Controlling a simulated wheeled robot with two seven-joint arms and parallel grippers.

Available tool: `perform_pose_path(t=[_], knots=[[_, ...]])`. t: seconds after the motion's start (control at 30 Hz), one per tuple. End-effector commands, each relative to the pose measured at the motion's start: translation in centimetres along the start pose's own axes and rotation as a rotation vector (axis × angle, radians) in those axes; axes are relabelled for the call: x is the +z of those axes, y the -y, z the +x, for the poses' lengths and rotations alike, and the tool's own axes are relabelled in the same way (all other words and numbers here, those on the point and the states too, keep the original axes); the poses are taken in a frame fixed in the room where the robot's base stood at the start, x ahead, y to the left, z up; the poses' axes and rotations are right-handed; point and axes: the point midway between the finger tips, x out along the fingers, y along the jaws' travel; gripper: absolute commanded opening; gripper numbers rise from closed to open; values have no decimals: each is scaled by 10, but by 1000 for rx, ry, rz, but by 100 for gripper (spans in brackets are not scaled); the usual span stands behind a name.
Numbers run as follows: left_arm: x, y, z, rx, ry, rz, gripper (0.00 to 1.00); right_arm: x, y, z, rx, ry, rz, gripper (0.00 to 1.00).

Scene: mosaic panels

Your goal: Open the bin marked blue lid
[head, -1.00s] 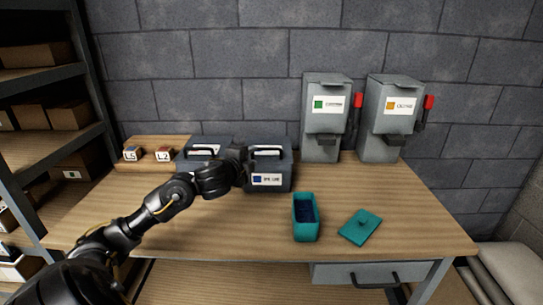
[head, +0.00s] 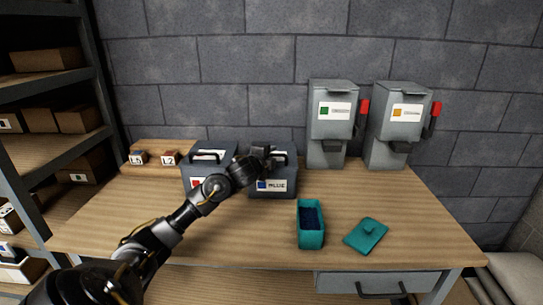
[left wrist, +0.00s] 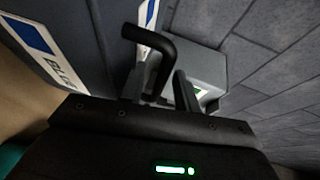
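The dark blue-grey bin marked BLUE (head: 287,187) stands on the table, its lid on. Its front label with a blue square faces me. My left gripper (head: 264,155) is at the top of this bin, over its lid handle, and hides part of it. In the left wrist view the bin (left wrist: 75,40) fills the upper left, with its label sideways. A black bent handle (left wrist: 153,42) stands up just beyond the gripper's dark body, close to the fingers. Whether the fingers close on it cannot be made out. My right gripper is not in view.
A similar bin with a red label (head: 195,170) stands close on the left, partly behind my arm. Two grey dispensers (head: 332,125) with red levers stand at the back. A teal box (head: 311,236) and its teal lid (head: 366,235) lie in front. The table's right side is clear.

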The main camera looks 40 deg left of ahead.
Motion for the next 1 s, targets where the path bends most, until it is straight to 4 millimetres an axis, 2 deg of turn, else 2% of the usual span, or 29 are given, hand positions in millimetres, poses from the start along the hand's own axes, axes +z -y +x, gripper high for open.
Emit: perform_pose_path(t=[0.33, 0.57, 0.87, 1.0], knots=[[0, 0, 4, 0, 0, 1, 30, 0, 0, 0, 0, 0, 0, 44], [0, 0, 4, 0, 0, 1, 0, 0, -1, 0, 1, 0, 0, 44], [0, 0, 4, 1, 0, 1, 0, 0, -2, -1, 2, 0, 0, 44], [-6, 6, 5, 10, -6, -4, 0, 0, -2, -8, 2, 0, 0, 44]])
